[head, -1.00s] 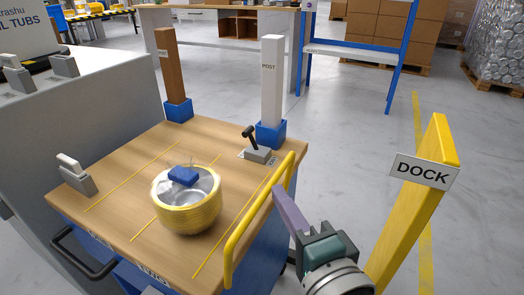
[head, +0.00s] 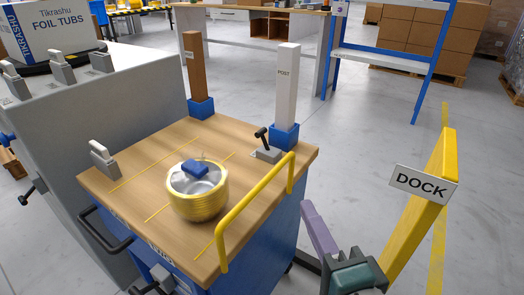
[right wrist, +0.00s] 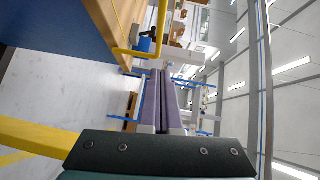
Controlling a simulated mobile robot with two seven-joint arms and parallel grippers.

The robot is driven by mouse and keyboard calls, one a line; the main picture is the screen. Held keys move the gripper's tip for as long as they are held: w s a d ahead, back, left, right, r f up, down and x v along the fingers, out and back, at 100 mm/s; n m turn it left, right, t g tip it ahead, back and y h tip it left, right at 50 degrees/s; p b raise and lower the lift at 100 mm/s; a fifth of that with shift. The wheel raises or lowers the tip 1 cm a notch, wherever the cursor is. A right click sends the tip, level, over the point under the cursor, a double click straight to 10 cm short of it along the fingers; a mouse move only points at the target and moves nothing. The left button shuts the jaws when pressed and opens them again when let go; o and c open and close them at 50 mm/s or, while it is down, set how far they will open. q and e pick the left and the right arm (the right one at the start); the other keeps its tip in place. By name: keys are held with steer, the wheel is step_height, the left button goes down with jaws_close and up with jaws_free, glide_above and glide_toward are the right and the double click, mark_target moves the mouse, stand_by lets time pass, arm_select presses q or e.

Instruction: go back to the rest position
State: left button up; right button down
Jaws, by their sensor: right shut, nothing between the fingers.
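My right gripper (head: 318,228) is at the lower right of the head view, beside the cart and apart from the yellow rail. Its purple fingers are shut with nothing between them. They also show closed together in the right wrist view (right wrist: 160,100). My left gripper is not in view.
A yellow rail (head: 236,214) edges the cart's right side. A yellow DOCK post (head: 425,200) stands right of my gripper. A white post (head: 287,85) and a brown post (head: 195,65) rise at the cart's back. Grey floor (head: 365,145) lies open between the cart and the dock post.

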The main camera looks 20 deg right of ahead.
steer(key=s+a+r+p, duration=0.1)
steer(key=s+a, duration=0.1)
steer(key=s, duration=0.4)
steer(key=a+r+n+g+y+p, duration=0.2)
steer(key=r+n+g+y+p, duration=0.1)
steer(key=r+n+p, duration=0.4)
steer(key=a+r+n+g+y+p, duration=0.3)
steer(key=r+n+p, duration=0.2)
steer(key=r+p, duration=0.35)
steer(key=s+d+r+n+g+h+p, duration=0.2)
steer(key=s+d+r+n+g+p, duration=0.2)
steer(key=s+d+r+p, duration=0.25)
steer(key=s+d+r+n+g+h+p, duration=0.35)
steer(key=s+r+p, duration=0.25)
steer(key=r+p, duration=0.3)
arm_select(q)
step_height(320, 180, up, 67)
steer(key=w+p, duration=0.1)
steer(key=p, duration=3.3)
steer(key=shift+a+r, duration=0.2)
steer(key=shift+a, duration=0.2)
arm_select(e)
step_height(320, 180, up, 37)
steer(key=y, duration=0.1)
steer(key=shift+w+a, duration=0.3)
steer(key=shift+w, duration=0.05)
